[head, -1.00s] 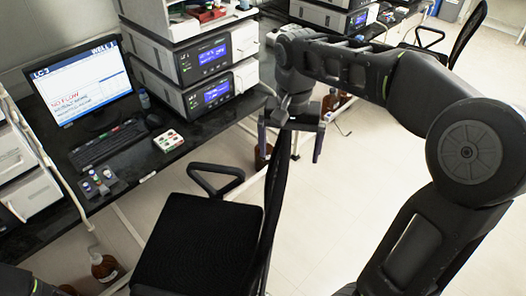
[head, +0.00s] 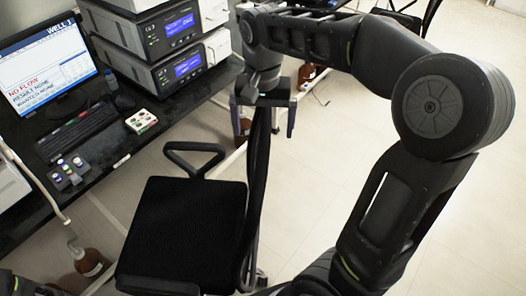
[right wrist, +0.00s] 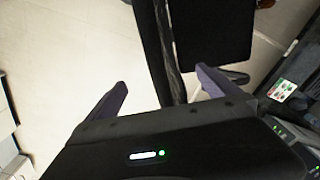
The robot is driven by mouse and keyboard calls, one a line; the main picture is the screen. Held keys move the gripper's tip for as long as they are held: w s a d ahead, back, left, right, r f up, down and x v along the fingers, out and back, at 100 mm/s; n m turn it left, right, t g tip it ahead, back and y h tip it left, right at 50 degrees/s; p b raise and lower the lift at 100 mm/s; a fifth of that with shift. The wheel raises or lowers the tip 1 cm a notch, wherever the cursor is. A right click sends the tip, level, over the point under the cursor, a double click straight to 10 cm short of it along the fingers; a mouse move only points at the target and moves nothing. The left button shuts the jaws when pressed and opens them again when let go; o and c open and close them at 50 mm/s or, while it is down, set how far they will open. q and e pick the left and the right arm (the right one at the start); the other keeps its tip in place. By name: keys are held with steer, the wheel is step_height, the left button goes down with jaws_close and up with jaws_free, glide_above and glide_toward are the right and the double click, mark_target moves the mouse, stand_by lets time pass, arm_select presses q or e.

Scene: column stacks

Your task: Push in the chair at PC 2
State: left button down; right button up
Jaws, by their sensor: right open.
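A black office chair stands at the desk, its seat (head: 187,222) just off the desk's front edge and its thin backrest (head: 258,165) facing the open floor on the right. One armrest (head: 193,158) shows on the far side. My right gripper (head: 265,118) is open at the top of the backrest, one finger on either side of it. In the right wrist view, my right gripper (right wrist: 158,92) has its fingers apart with the backrest (right wrist: 155,45) between them; I cannot tell whether they touch it. My left gripper is not in view.
The black desk (head: 105,178) carries a monitor (head: 45,68), a keyboard (head: 75,130), a small vial rack (head: 141,121) and stacked instruments (head: 160,45). A brown bottle (head: 88,262) stands on the floor under the desk. Bare tiled floor (head: 310,190) lies right of the chair.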

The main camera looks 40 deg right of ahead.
mark_target(263, 140)
step_height(263, 140, down, 7)
steer(key=b, duration=0.4)
steer(key=shift+f, duration=0.2)
steer(key=shift+c, duration=0.2)
